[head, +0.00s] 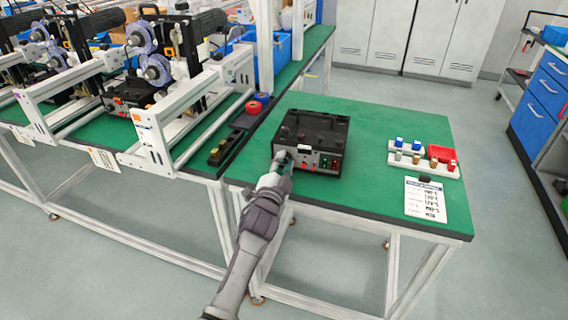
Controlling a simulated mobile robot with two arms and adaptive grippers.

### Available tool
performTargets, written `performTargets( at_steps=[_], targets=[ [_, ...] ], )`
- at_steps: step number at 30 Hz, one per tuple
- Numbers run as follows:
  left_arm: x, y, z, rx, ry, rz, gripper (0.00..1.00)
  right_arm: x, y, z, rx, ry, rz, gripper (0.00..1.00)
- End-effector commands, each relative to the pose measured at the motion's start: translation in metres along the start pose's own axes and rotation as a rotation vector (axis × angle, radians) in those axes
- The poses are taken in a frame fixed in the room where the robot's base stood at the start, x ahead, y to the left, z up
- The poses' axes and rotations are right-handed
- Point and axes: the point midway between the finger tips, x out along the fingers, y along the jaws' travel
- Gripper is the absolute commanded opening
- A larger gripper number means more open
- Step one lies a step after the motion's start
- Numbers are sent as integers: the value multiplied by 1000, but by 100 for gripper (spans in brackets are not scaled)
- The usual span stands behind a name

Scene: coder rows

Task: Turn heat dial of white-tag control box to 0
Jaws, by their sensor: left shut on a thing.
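A black control box (318,126) with a handle on top stands on the green table. Its front panel carries a small white tag (304,147) and red and green parts at the right. My left gripper (283,159) is at the left end of this panel, shut on a dial that its fingers mostly hide. The dial's pointer and scale marks cannot be read. My right gripper is not in view.
A white rack (422,163) with blue, red and other small parts stands on the table's (365,200) right side, behind a printed card (425,199). A second box (127,99) sits among white-framed machines at the left. The table's front middle is clear.

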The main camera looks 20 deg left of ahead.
Motion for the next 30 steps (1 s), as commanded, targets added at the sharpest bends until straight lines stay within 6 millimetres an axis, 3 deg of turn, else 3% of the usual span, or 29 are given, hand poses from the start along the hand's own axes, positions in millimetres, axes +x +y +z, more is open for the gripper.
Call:
performTargets(
  at_steps=[12,28,29,30],
  targets=[
    [0,2,1,-182,-13,-3,0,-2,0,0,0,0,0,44],
    [0,2,2,-205,-15,-3,0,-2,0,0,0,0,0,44],
    [0,2,2,-205,-15,-3,31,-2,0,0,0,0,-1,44],
    [0,2,2,-205,-15,-3,38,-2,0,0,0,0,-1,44]
  ],
)
